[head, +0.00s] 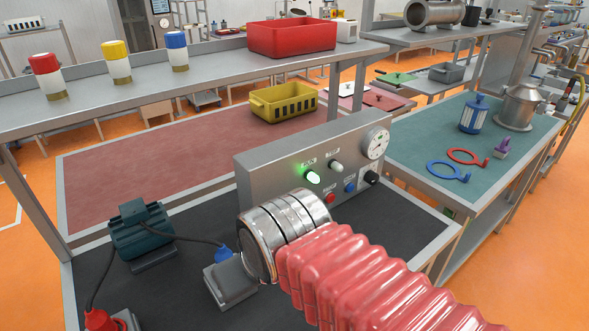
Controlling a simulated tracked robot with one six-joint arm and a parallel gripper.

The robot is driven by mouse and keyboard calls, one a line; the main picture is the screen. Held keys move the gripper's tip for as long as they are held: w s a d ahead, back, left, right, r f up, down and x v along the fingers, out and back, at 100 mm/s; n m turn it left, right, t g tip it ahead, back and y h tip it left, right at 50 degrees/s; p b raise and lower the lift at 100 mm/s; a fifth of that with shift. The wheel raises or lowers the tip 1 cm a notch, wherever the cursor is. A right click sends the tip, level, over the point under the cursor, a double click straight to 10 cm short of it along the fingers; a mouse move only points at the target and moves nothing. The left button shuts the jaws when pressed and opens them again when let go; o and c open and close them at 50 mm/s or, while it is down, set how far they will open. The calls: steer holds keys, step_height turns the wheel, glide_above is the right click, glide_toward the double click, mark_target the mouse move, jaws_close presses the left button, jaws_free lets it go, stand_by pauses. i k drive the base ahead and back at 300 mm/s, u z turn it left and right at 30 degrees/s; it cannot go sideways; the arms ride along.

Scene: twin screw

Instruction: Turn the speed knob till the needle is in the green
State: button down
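A grey control box (270,163) stands on the dark bench top. A round white dial (376,143) sits at its upper right corner; its needle and any green band are too small to read. A black knob (371,177) is below the dial, seemingly the speed knob; its label is unreadable. My arm comes in from the lower right in red ribbed covering, and its shiny metal end (285,228) is in front of the box's lower left. My gripper's fingers are hidden, so whether they are open or shut does not show. The knob is clear of the arm, to its right.
The box also has a lit green lamp (313,176), a pale button (337,167), a red button (330,197) and a blue one (350,187). A dark green motor (140,230) with cables stands left. A yellow bin (283,101) is behind the box.

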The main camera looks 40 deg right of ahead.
mark_target(372, 178)
steer(key=z, duration=1.6)
